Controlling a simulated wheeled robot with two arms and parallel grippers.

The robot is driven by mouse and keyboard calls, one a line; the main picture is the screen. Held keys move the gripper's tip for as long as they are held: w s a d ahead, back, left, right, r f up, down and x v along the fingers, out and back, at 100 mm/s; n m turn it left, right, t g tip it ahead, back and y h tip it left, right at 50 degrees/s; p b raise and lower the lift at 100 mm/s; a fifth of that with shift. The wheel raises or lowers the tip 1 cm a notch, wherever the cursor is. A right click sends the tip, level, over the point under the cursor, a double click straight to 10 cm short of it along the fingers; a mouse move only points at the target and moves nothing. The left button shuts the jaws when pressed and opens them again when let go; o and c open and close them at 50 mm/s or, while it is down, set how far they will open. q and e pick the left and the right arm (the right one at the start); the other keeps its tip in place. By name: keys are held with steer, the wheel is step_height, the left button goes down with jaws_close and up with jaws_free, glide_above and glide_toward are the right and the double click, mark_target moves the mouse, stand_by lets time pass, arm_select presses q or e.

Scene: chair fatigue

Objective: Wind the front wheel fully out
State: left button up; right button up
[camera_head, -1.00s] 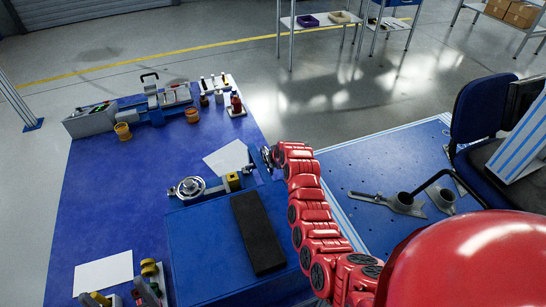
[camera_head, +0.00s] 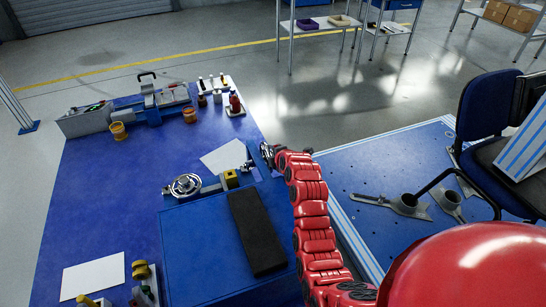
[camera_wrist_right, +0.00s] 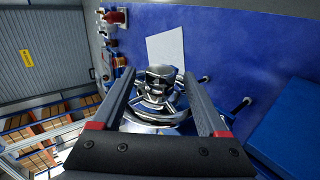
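A chrome handwheel (camera_wrist_right: 157,88) sits between the two fingers of my right gripper (camera_wrist_right: 158,80) in the right wrist view. The fingers stand wide apart, one on each side of its hub; whether they touch it I cannot tell. In the head view the right gripper (camera_head: 267,155) is at the end of the red arm, by the far right of the blue fixture (camera_head: 182,235), small and partly hidden. Another round silver handwheel (camera_head: 184,186) is at the fixture's left, with a yellow block (camera_head: 230,179) on the shaft between. My left gripper is out of view.
A black pad (camera_head: 257,232) lies on the blue fixture. A white sheet (camera_head: 224,157) lies behind it. A vise-like device (camera_head: 152,103), orange cups and bottles stand at the table's far end. Grey brackets (camera_head: 408,203) and a chair (camera_head: 482,115) are at right.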

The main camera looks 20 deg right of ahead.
steer(key=v, duration=1.7)
steer(key=shift+b, duration=0.3)
steer(key=shift+r, duration=0.15)
